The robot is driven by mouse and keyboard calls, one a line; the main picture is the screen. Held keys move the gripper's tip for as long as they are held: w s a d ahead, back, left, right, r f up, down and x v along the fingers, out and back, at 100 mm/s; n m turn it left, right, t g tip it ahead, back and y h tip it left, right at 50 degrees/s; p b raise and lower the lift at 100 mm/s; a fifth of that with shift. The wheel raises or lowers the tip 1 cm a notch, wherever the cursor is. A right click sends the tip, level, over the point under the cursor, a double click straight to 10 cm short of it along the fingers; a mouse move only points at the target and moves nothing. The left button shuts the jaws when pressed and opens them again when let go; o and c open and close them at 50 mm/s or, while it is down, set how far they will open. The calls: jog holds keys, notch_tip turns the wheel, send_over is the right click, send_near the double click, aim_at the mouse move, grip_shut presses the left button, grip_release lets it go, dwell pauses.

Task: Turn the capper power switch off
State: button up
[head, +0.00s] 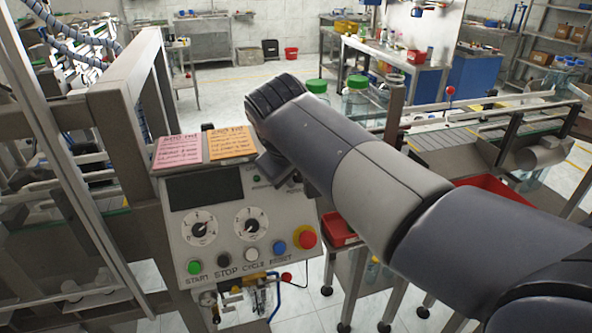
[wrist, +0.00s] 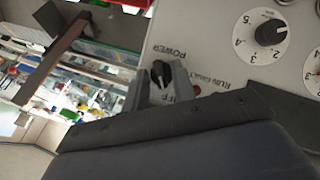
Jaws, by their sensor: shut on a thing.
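The capper power switch (wrist: 161,74) is a small black knob on the grey control panel (wrist: 215,45), beside the printed word POWER. My gripper (wrist: 160,82) has one finger on each side of the knob and is shut on it. A partly covered label that seems to read OFF lies just by the fingers. Which setting the knob points to is hard to tell. In the head view, my arm covers the switch at the upper right of the control panel (head: 222,235), and the fingertips are hidden.
The panel carries two white dials (head: 199,228), coloured push buttons and a red emergency knob (head: 305,237). Pink and orange notes (head: 232,143) lie along its top. A steel frame post (head: 125,90) stands at left. Green-capped bottles (head: 357,95) and a conveyor (head: 460,135) are behind my arm.

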jog(key=o, duration=0.7)
jog(key=shift+c, duration=0.2)
jog(key=v, duration=1)
jog(key=shift+s+r, duration=0.25)
jog(key=shift+r, duration=0.1)
jog(key=shift+f, duration=0.1)
jog(key=x, duration=1.1)
jog(key=shift+w, duration=0.1)
jog(key=shift+m, duration=0.4)
jog(key=shift+v, duration=1.65)
